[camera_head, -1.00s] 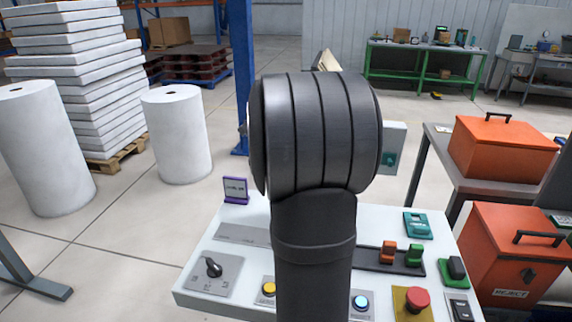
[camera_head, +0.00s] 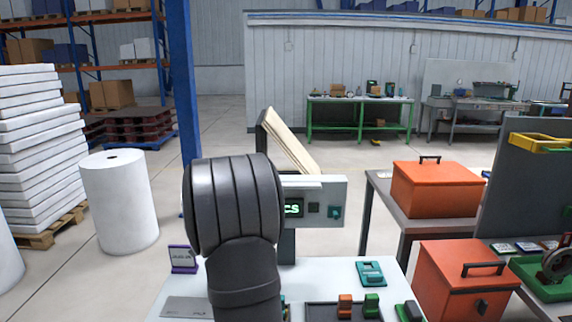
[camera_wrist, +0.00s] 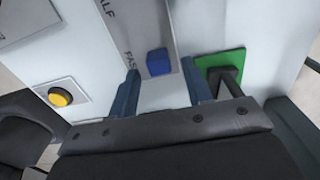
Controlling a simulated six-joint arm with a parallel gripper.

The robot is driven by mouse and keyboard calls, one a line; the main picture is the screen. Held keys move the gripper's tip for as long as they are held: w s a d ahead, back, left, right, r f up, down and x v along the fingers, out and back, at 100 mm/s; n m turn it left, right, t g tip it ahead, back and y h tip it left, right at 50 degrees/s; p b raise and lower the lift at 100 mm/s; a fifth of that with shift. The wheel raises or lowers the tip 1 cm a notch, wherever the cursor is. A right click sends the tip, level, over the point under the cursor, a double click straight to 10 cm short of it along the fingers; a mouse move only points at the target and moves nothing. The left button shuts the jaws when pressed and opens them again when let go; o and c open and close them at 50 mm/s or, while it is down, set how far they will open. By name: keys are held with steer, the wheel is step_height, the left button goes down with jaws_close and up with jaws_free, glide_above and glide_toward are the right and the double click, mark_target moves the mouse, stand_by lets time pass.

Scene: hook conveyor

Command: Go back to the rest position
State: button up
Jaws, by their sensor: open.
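My gripper (camera_wrist: 160,70) shows in the wrist view with its two blue-grey fingers apart. A blue block-shaped knob (camera_wrist: 158,62) shows between the fingertips, on a grey plate with lettering that includes "HALF" and part of another word. I see no contact between fingers and knob, but the gap in depth is hard to judge. In the head view my dark arm hides the gripper. The white control panel (camera_head: 320,272) lies under and behind my arm, partly hidden by it.
A yellow button (camera_wrist: 60,97) and a green plate with a black switch (camera_wrist: 228,72) flank the fingers. An orange switch (camera_head: 345,306), a green switch (camera_head: 371,304) and a teal device (camera_head: 370,273) stand on the panel. A screen box (camera_head: 325,202) rises behind; orange boxes stand right.

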steer(key=shift+f, duration=0.55)
steer(key=shift+a, duration=0.1)
steer(key=shift+r, duration=0.15)
